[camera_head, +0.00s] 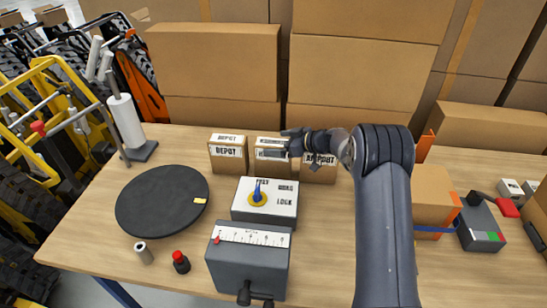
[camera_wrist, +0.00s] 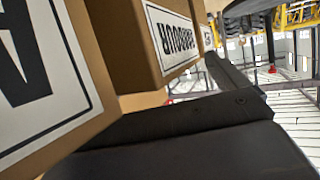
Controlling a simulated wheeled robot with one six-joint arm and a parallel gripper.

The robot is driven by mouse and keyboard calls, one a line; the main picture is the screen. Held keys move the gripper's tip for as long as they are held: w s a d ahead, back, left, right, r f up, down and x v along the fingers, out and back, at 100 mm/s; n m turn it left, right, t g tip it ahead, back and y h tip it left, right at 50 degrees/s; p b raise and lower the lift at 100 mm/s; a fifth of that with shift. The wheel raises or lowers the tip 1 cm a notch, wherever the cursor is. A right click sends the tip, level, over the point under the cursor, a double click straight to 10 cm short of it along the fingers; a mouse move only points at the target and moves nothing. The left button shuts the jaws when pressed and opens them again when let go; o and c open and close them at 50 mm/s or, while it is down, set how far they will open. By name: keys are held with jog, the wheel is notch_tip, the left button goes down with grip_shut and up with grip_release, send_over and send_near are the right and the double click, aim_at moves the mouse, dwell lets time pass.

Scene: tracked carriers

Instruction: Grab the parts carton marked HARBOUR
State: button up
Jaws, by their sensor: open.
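Three brown cartons stand in a row near the back of the table. The middle carton (camera_head: 272,171) has its label mostly covered by my gripper (camera_head: 285,143). In the wrist view a white label (camera_wrist: 172,38) shows on a carton beyond the nearest one; its lettering is skewed and appears to read HARBOUR. The right carton (camera_head: 318,175) is partly covered and seems to read AIRPORT; a large letter A fills the wrist view's left side. The left carton (camera_head: 228,167) reads DEPOT. My gripper is open, pointing left across the right carton to the middle one. Contact cannot be told.
A black turntable (camera_head: 160,203) lies left, beside a paper-roll stand (camera_head: 127,122). A switch box with a blue knob (camera_head: 264,213) and a grey gauge box (camera_head: 248,262) stand in front of the cartons. Large stacked boxes (camera_head: 213,61) rise behind. Another carton (camera_head: 431,187) stands right of my arm.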

jog(key=shift+c, duration=0.5)
jog(key=shift+s+f, duration=0.1)
jog(key=shift+f, duration=0.05)
jog(key=c, duration=1.9)
